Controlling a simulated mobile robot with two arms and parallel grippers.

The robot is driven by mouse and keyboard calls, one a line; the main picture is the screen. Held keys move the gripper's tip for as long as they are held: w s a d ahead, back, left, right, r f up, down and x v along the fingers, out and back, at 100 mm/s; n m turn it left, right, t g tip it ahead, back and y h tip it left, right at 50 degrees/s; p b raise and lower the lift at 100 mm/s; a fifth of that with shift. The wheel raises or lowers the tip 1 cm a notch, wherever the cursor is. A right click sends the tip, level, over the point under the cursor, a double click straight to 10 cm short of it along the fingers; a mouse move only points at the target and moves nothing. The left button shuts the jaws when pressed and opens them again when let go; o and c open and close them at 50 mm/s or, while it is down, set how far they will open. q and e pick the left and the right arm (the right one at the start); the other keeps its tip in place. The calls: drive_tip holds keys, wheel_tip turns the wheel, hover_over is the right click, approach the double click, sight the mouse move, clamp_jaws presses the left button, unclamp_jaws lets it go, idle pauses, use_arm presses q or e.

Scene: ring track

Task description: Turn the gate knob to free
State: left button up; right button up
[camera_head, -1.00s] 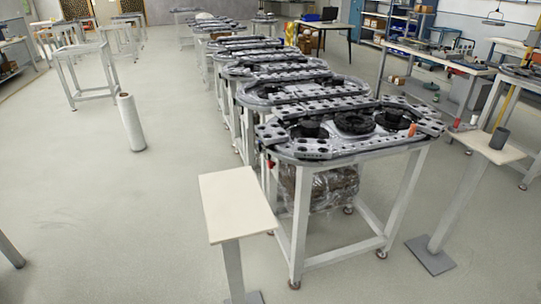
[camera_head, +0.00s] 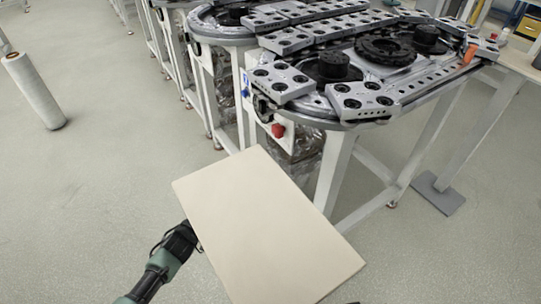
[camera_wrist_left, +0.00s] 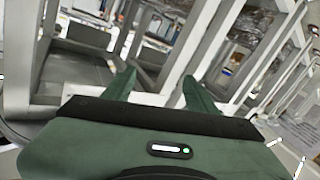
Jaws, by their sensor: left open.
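The ring track (camera_head: 300,108) stands on a pale frame, with grey perforated blocks and black round parts on top. A red round knob (camera_head: 278,130) sits on the side of its near left corner. An orange piece (camera_head: 470,54) stands at the track's right end. I cannot tell which part is the gate knob. My left arm comes in at the lower left of the head view and goes behind the cream board, which hides its gripper there. In the left wrist view my left gripper (camera_wrist_left: 161,90) is open, with nothing between its green fingers. My right gripper is not in view.
The cream board (camera_head: 265,225) on a stand fills the space in front of the track. A white roll (camera_head: 35,90) stands on the floor at the left. A second stand with a grey foot (camera_head: 438,194) is at the right.

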use_arm(q)
drive_tip(key=w+d+r+m+h+b, duration=0.1)
drive_tip(key=d+r+h+b, duration=0.15)
drive_tip(key=r, duration=0.25)
drive_tip(key=d+r+m+h+b, duration=0.1)
drive_tip(key=d+r+m+h, duration=0.1)
drive_tip(key=d+r+h, duration=0.15)
drive_tip(key=m+g+h+b, duration=0.2)
drive_tip(key=h, duration=0.2)
approach(274, 132)
drive_tip(key=d, duration=0.1)
drive_tip(key=x, duration=0.8)
drive_tip(key=shift+w+a+r, duration=0.1)
drive_tip(key=shift+w, duration=0.2)
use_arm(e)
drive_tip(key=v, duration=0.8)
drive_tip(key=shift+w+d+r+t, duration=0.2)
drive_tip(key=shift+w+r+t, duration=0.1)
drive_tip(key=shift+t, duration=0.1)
use_arm(q)
drive_tip(key=shift+c, duration=0.4)
clamp_jaws()
